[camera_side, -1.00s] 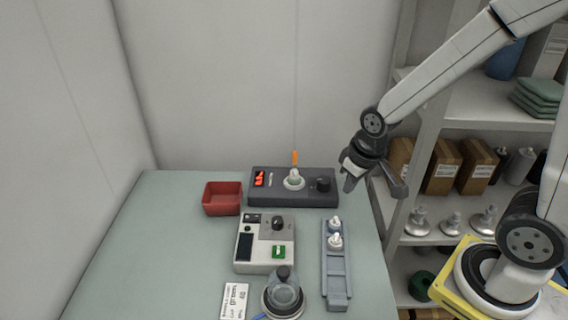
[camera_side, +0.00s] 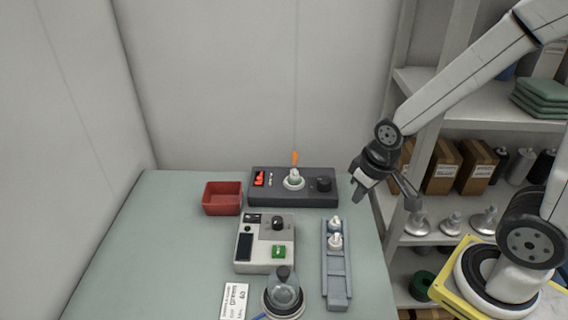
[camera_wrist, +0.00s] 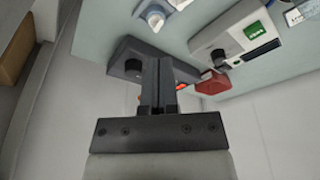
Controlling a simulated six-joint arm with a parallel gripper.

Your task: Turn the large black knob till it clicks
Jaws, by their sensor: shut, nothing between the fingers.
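A black knob (camera_side: 323,184) sits on the right end of the dark control box (camera_side: 250,190) at the back of the table. In the wrist view this knob (camera_wrist: 133,66) shows left of my fingers. A second black knob (camera_side: 278,223) sits on the beige device (camera_side: 250,266); I cannot tell for sure which knob is the large one. My gripper (camera_side: 357,194) is shut and empty, in the air to the right of the dark box, apart from both knobs. In the wrist view my gripper (camera_wrist: 157,66) covers part of the box.
A red bin (camera_side: 222,207) stands left of the dark box. Shelves stand at the right. The table's left side is clear.

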